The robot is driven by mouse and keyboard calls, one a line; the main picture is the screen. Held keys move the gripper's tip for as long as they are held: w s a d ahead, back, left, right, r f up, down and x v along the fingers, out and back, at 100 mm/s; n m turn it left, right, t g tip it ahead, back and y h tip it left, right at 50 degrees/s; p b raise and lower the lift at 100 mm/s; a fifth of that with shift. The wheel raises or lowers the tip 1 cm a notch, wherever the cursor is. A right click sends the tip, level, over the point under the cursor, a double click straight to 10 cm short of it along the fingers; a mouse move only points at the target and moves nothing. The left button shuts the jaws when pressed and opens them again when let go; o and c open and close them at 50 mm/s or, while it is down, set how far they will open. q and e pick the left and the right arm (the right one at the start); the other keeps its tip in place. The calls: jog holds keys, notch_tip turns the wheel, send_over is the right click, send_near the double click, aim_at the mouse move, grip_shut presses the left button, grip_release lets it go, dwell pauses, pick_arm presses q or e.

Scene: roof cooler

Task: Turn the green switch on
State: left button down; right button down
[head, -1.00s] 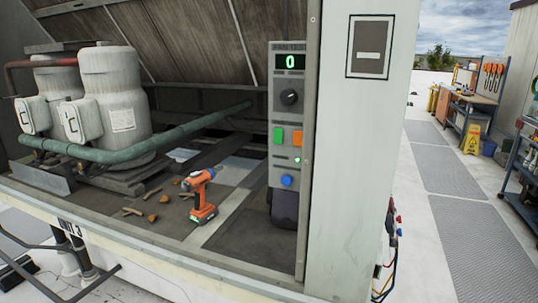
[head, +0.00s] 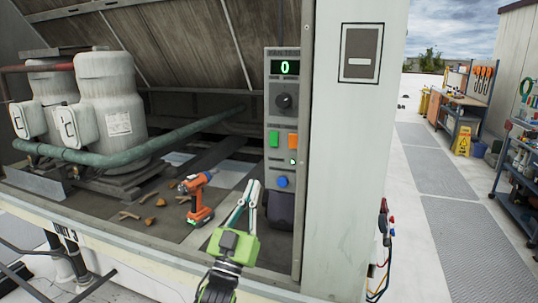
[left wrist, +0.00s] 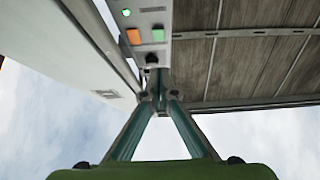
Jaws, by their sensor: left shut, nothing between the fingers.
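The green switch (head: 274,138) is on the grey control panel (head: 287,70), left of an orange switch (head: 293,140) and below a black knob (head: 284,101). The display above reads 0. A small lit green lamp and a blue button (head: 283,182) sit lower on the panel. My left gripper (head: 252,186) is shut and empty, pointing up just left of the blue button, below the green switch. In the left wrist view the gripper (left wrist: 159,80) points at the panel, with the green switch (left wrist: 158,36) and the orange switch (left wrist: 134,36) beyond its tips. My right gripper is out of view.
An orange drill (head: 199,197) and brown debris lie on the unit floor left of my gripper. Two pale tanks (head: 107,115) and a green pipe (head: 185,135) stand further left. A white post (head: 350,180) borders the panel on the right.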

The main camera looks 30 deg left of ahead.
aim_at(273, 141)
pick_arm(q)
jog(key=shift+w+a+f+p+x, duration=0.1)
jog(key=shift+w+f+p+x, duration=0.25)
jog(key=shift+p+x, duration=1.25)
jog(key=shift+w+a+f+p+x, duration=0.1)
jog(key=shift+w+f+p+x, duration=0.25)
jog(key=shift+x, duration=2.3)
jog(key=shift+w+f+p+x, duration=0.2)
jog(key=shift+f+p+x, duration=0.25)
jog(key=shift+p+x, duration=1.2)
jog(key=shift+w+a+r+b, duration=0.1)
jog(key=shift+w+r+b, duration=0.25)
jog(key=shift+b, duration=0.2)
